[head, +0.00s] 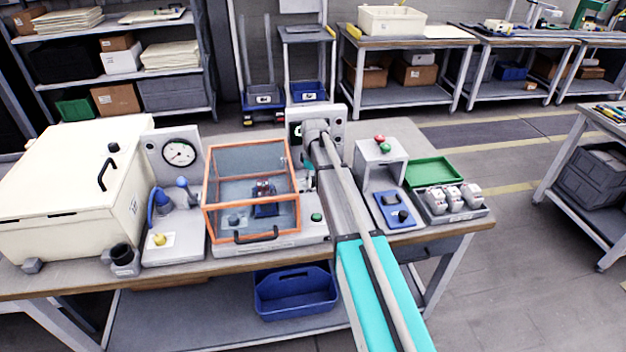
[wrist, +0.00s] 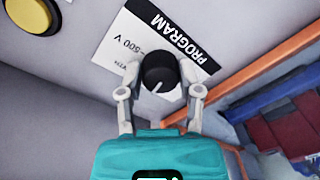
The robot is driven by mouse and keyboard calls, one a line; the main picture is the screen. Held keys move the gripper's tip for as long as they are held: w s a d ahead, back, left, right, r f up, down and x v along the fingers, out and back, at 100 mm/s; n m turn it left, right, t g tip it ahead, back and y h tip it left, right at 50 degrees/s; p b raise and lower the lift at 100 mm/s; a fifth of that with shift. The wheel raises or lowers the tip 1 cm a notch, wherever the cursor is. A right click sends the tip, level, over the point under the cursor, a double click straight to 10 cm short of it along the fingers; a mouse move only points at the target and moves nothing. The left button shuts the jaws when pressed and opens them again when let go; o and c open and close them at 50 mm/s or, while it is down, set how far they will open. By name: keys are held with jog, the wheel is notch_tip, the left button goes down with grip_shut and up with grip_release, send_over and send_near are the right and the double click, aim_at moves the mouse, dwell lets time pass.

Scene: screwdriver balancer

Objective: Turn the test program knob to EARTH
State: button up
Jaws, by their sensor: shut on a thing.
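The test program knob (wrist: 160,69) is round and black with a white pointer line. In the wrist view it sits on a light grey panel, below a label (wrist: 172,35) reading PROGRAM and "-500 V" that appears turned over. The pointer line slants toward the lower left of the picture. My gripper (wrist: 160,80) is shut on the knob, one finger at each side. An EARTH mark cannot be read; part of the label is covered. In the head view my arm hides the knob, and teal of my gripper shows beside the orange-framed enclosure.
The clear enclosure (head: 210,222) with orange edges stands close left of my arm; its orange edge (wrist: 262,68) passes right of my gripper. A yellow button (wrist: 30,14) is at upper left. A grey stand (head: 381,152) with red and green buttons is to the right.

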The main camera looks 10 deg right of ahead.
grip_shut()
jog(key=shift+m, duration=0.5)
jog(key=m, duration=0.3)
jog(key=shift+s+m, duration=0.1)
jog(key=shift+m, duration=1.9)
jog(key=o, duration=0.8)
grip_release()
